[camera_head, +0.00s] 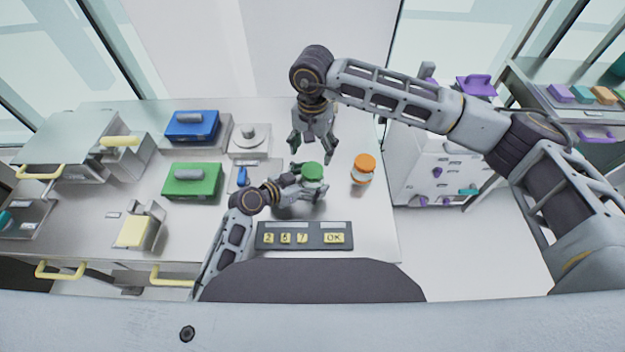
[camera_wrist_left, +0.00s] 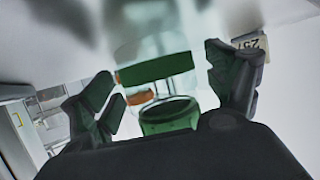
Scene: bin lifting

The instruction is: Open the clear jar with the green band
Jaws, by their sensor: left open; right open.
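The clear jar with the green band shows in the head view mostly as its green lid (camera_head: 312,172); its body is largely hidden by my left gripper. In the left wrist view I see its green band (camera_wrist_left: 155,68) and the green lid (camera_wrist_left: 168,112). My left gripper (camera_head: 318,184) is open, with one finger on each side of the jar; I cannot tell whether they touch it. My right gripper (camera_head: 311,153) is open and empty, pointing down just behind the lid in the picture, apart from it.
An orange-lidded jar (camera_head: 363,168) stands close to the right of the green one. A keypad panel (camera_head: 304,236) lies in front. Green (camera_head: 192,182) and blue (camera_head: 192,126) lidded boxes and a grey device (camera_head: 249,138) stand to the left. The table's right edge is near the orange-lidded jar.

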